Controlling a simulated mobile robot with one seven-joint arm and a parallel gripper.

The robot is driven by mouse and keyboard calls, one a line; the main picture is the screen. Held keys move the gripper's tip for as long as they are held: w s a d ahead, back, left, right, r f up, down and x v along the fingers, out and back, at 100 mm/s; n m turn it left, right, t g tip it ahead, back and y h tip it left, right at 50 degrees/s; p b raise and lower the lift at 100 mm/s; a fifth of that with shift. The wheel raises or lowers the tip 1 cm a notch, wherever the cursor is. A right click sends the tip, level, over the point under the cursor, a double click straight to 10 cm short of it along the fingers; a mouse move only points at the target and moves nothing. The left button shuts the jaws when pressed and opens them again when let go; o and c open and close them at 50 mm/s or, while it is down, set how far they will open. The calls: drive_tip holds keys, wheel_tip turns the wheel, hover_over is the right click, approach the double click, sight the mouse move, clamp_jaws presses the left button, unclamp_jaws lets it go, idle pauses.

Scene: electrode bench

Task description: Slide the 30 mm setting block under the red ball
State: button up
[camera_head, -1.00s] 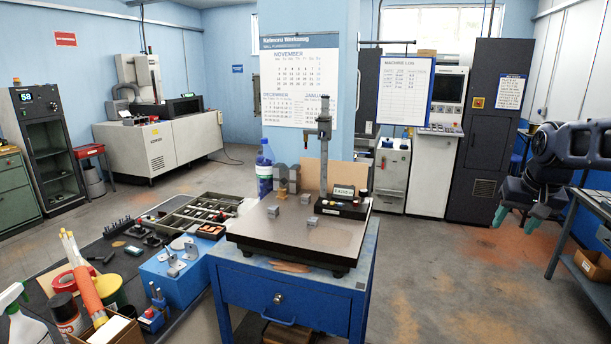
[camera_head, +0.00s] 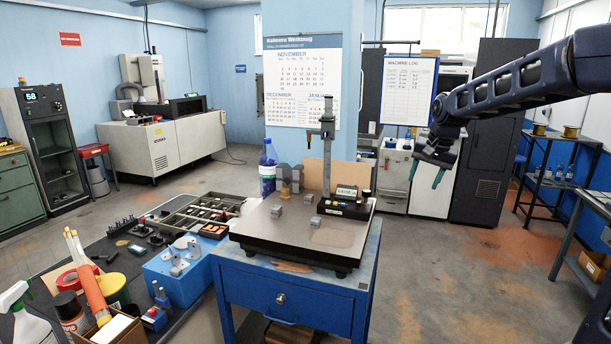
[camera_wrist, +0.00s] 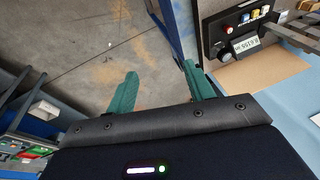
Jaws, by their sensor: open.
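Small grey blocks sit on the dark surface plate (camera_head: 262,240), one of them toward the left (camera_head: 276,211). I cannot read their sizes, so I cannot tell which is the 30 mm setting block. A tall gauge stand (camera_head: 327,150) rises at the back of the plate. I cannot make out the red ball; it is too small or hidden. My gripper (camera_head: 426,174) is high in the air, right of the plate and apart from everything. Its green fingers are spread and empty, also in the wrist view (camera_wrist: 158,88).
A black box with a display (camera_head: 345,203) stands on the plate, also in the wrist view (camera_wrist: 238,48). A blue-capped bottle (camera_head: 267,168) stands behind the plate. A cluttered bench with a tray (camera_head: 190,222) is at the left. The floor right of the blue stand (camera_head: 325,308) is open.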

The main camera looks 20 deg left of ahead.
drive_tip(key=w+a+f+g, duration=0.1)
drive_tip(key=w+a+f, duration=0.15)
drive_tip(key=a, duration=0.55)
drive_tip(key=w+a+f, duration=0.2)
drive_tip(key=w+a, duration=0.1)
drive_tip(key=a, duration=0.5)
approach(309, 195)
drive_tip(key=shift+m+g, duration=0.3)
drive_tip(key=shift+m, duration=0.1)
drive_tip(key=s+d+f, duration=0.1)
drive_tip(key=s, duration=0.1)
drive_tip(key=s+d+f, duration=0.1)
drive_tip(key=s+d, duration=0.1)
drive_tip(key=s+d+f, duration=0.1)
drive_tip(key=s, duration=0.1)
drive_tip(key=shift+s+d, duration=0.3)
drive_tip(key=shift+s, duration=0.1)
drive_tip(key=w+a+r+n+t+h, duration=0.2)
drive_tip(key=w+a+r+t, duration=0.1)
drive_tip(key=a, duration=0.3)
drive_tip(key=shift+w+a+r+t, duration=0.2)
drive_tip(key=shift+w+r+t, duration=0.1)
drive_tip(key=shift+w+r, duration=0.1)
drive_tip(key=x, duration=1.1)
drive_tip(key=shift+d, duration=0.1)
